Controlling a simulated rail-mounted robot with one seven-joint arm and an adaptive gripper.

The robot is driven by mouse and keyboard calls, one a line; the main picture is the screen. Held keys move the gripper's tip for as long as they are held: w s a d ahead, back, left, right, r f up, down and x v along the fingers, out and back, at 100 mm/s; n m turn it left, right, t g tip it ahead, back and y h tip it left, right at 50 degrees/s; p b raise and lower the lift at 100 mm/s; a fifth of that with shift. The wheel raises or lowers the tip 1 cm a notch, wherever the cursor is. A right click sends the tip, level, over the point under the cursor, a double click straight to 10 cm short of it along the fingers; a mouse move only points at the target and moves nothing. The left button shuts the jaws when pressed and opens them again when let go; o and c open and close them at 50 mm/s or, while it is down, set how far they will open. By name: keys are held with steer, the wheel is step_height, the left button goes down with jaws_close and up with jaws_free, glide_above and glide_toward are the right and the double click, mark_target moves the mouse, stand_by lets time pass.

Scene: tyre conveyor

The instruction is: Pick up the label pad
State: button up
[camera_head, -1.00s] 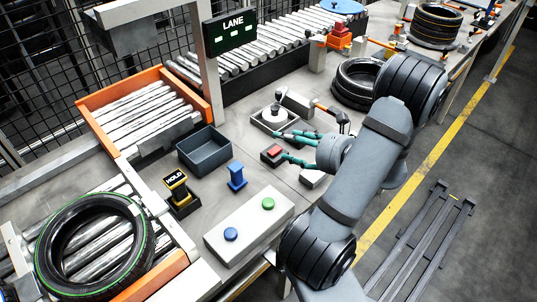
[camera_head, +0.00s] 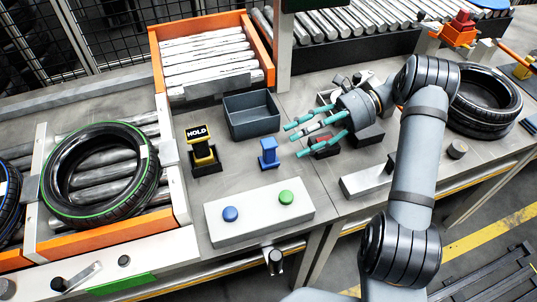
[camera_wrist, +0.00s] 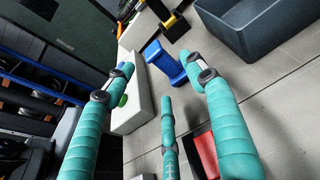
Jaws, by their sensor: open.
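No item is clearly marked as the label pad. A small red-topped block with a dark base (camera_head: 323,150) lies on the bench, partly hidden under my gripper; it also shows in the wrist view (camera_wrist: 206,154) low at right, beside a teal finger. My gripper (camera_head: 295,140) is open and empty, its teal fingers spread and pointing left above the bench. In the wrist view the fingers (camera_wrist: 160,78) frame a blue stand (camera_wrist: 165,62), which lies beyond the tips. That blue stand (camera_head: 268,154) is just left of the fingers in the head view.
A dark grey bin (camera_head: 252,128) stands behind the blue stand. A black-and-yellow HOLD block (camera_head: 202,150) is left of it. A panel with blue and green buttons (camera_head: 258,215) lies in front. Tyres (camera_head: 100,172) lie on the left rollers; stacked tyres (camera_head: 485,100) stand at right.

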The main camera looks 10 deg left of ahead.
mark_target(276, 148)
steer(key=x, duration=0.6)
steer(key=shift+s+r+p, duration=0.2)
steer(key=shift+r+p, duration=0.15)
steer(key=shift+p, duration=0.05)
steer(key=shift+s+a+f, duration=0.15)
steer(key=shift+a, duration=0.15)
steer(key=shift+c, duration=0.5)
steer(key=c, duration=1.1)
steer(key=shift+c, duration=0.5)
